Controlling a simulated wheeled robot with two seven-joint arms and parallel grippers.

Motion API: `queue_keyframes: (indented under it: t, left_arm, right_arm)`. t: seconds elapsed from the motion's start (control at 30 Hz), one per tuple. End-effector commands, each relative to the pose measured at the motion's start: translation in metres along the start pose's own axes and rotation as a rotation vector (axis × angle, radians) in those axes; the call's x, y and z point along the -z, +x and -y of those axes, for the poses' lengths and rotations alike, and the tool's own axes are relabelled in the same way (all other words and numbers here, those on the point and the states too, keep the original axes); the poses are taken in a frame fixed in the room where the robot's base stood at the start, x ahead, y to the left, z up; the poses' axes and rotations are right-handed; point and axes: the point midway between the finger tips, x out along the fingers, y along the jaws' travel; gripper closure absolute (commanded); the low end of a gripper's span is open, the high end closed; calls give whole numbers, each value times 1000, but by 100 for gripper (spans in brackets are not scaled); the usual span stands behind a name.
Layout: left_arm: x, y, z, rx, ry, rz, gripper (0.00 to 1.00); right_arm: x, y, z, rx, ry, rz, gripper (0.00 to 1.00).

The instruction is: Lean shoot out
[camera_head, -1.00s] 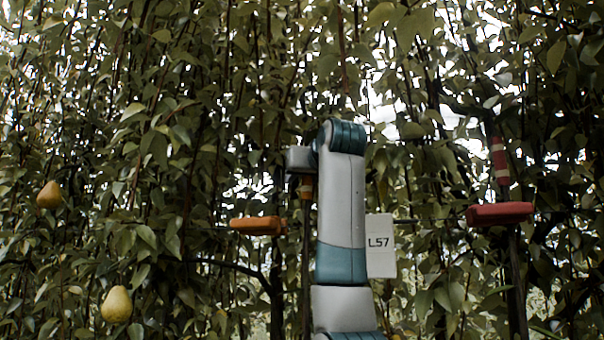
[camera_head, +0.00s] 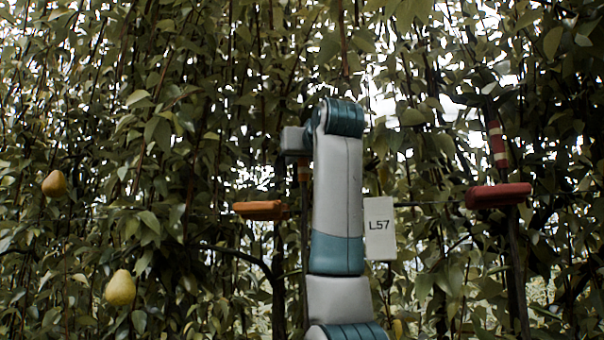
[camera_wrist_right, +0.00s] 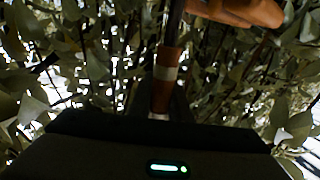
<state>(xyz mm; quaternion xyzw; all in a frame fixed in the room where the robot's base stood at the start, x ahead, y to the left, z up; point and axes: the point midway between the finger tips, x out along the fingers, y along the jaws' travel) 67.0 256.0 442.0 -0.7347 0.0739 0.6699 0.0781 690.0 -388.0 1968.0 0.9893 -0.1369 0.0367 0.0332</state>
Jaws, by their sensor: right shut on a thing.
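My right gripper (camera_head: 296,141) is at the top end of my grey and teal right arm, in the middle of the head view. It is shut on a thin upright shoot with an orange-brown and white band (camera_head: 304,172). In the right wrist view the banded shoot (camera_wrist_right: 167,66) rises from between the dark jaws (camera_wrist_right: 160,115), nearly upright. An orange clip (camera_head: 260,210) sits lower left of the gripper, apart from it. A red clip (camera_head: 498,195) is at the right, below a slightly tilted red and white banded shoot (camera_head: 498,145). My left gripper is out of view.
A white card marked L57 (camera_head: 380,228) hangs just right of my arm, by a thin horizontal wire. Two pears (camera_head: 54,184) (camera_head: 120,288) hang at the left. Dense leaves and thin branches fill the background.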

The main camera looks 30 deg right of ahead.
Motion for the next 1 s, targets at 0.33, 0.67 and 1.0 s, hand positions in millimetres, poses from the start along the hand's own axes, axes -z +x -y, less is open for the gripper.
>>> queue_keyframes:
  t: [0.33, 0.67, 1.0]
  left_arm:
    - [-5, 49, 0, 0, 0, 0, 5]
    - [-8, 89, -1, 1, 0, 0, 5]
    - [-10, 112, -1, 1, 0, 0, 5]
  right_arm:
    - [-5, -44, 29, 0, -68, -104, 100]
    - [-10, -84, 56, 0, -131, -198, 100]
    - [-12, -111, 74, 0, -177, -266, 100]
